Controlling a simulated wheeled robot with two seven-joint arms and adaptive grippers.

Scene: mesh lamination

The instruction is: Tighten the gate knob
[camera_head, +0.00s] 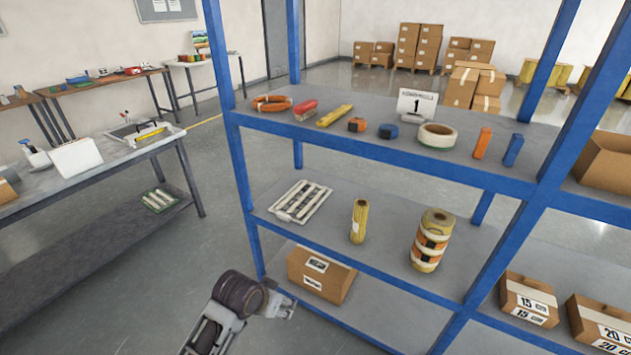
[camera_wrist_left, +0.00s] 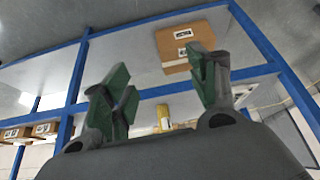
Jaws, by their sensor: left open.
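No gate knob can be made out in either view. A light frame-like fixture with a yellow bar (camera_head: 148,132) lies on the grey workbench at the left, too small to show a knob. My left gripper (camera_head: 283,303) is at the bottom of the head view, in front of the blue shelving and near the cardboard box on its bottom shelf. In the left wrist view its two green-padded fingers (camera_wrist_left: 163,85) stand wide apart with nothing between them. My right gripper is not in view.
The blue shelf unit (camera_head: 400,159) stands close in front. It holds tapes, tools, a slatted white frame (camera_head: 300,201), yellow rolls (camera_head: 431,240) and a labelled cardboard box (camera_head: 321,274). The grey workbench (camera_head: 100,168) stands left, with clear floor (camera_head: 215,235) between.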

